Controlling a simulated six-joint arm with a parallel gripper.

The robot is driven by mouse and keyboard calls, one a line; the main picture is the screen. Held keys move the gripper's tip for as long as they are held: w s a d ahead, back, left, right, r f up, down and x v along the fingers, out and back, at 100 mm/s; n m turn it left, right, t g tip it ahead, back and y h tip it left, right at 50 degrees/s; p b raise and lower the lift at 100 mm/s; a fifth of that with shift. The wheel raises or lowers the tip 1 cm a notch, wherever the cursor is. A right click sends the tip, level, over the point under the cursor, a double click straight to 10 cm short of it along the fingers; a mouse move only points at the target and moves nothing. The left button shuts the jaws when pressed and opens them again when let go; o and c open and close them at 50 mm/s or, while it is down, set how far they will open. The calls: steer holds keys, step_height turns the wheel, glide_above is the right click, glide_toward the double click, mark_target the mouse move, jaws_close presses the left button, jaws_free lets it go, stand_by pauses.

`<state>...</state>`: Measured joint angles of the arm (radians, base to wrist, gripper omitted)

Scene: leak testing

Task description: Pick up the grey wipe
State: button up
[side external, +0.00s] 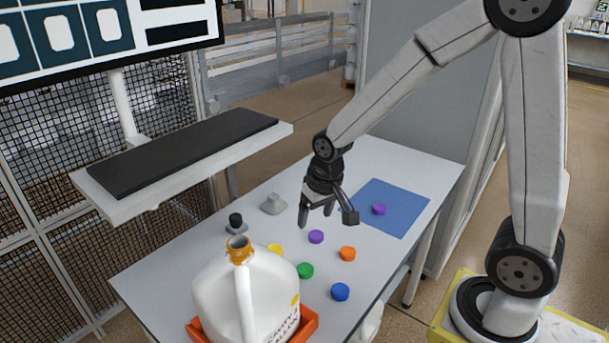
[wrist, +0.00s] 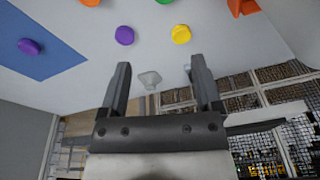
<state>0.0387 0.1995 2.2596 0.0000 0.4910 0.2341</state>
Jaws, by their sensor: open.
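The grey wipe (side external: 273,204) is a small crumpled grey piece lying on the white table, toward its far left side in the side view. It also shows in the wrist view (wrist: 149,79), between and beyond my gripper's fingers. My gripper (side external: 317,217) is open and empty above the table, to the right of the wipe and apart from it. In the wrist view my gripper's two fingers (wrist: 158,74) are spread wide.
A purple cap (side external: 316,237) lies below my gripper; orange, green, blue and yellow caps lie nearer. Another purple cap sits on a blue mat (side external: 404,222). A black-topped item (side external: 235,222) stands left of the wipe. A white jug (side external: 243,295) stands in an orange tray (side external: 309,323).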

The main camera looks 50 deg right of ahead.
steer(key=w+d+f+m+g, duration=0.1)
steer(key=w+d+m, duration=0.25)
steer(key=w, duration=0.45)
steer(key=w+d+m, duration=0.2)
steer(key=w+m, duration=0.2)
steer(key=w, duration=0.3)
steer(key=m+g, duration=0.1)
steer(key=m, duration=0.5)
glide_above(273, 195)
steer(key=a, duration=0.1)
steer(key=f, duration=0.3)
steer(key=s+f, duration=0.1)
steer(key=shift+a+f, duration=0.15)
steer(key=shift+f, duration=0.25)
steer(key=shift+w+d+f+m, duration=0.45)
steer(key=shift+d+m, duration=0.1)
steer(key=shift+m, duration=0.1)
steer(key=shift+f, duration=0.1)
steer(key=shift+f, duration=1.2)
steer(key=shift+f, duration=0.1)
steer(key=shift+d+f, duration=0.1)
steer(key=shift+f, duration=2.4)
jaws_close()
